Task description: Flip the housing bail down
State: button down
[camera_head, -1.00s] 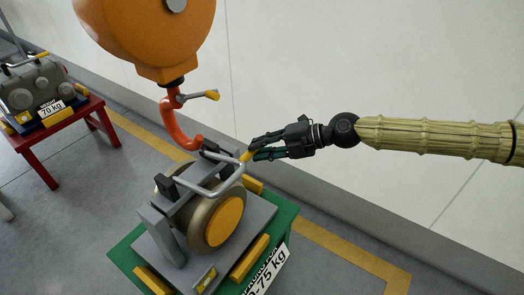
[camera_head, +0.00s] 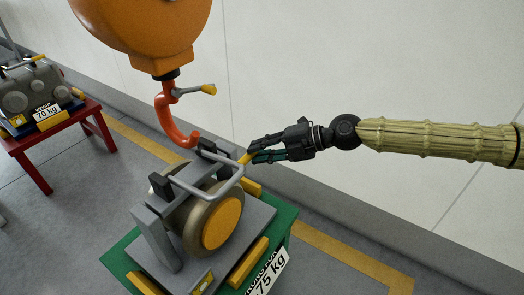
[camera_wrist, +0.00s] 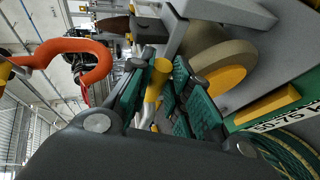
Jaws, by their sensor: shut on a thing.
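The housing (camera_head: 185,225) is a round tan body with a yellow end disc (camera_head: 222,223), set in a grey frame on a green stand. Its bail (camera_head: 197,191) is a grey U-shaped bar running from dark pivot blocks on top and leaning out over the disc side. The bail's yellow grip (camera_head: 245,158) is at its right end. My gripper (camera_head: 255,154) reaches in from the right and is shut on that grip. In the wrist view the yellow grip (camera_wrist: 157,80) lies between the green finger pads. The finger contact is partly hidden in the head view.
An orange hook (camera_head: 172,122) with a yellow-tipped latch hangs from an orange hoist (camera_head: 145,30) just above and left of the bail. A red stand (camera_head: 62,135) with a 70 kg unit is at far left. The wall is behind my arm.

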jog(key=c, duration=1.4)
grip_release()
jog(key=shift+s+f, duration=0.35)
jog(key=shift+f, duration=0.5)
jog(key=shift+o, duration=0.4)
jog(key=shift+w+r, duration=0.1)
jog(key=shift+w, duration=0.05)
jog(key=shift+w+r, duration=0.15)
jog(key=shift+r, duration=0.15)
jog(key=w+v, duration=0.1)
jog(key=v, duration=1.1)
jog(key=shift+s, duration=0.45)
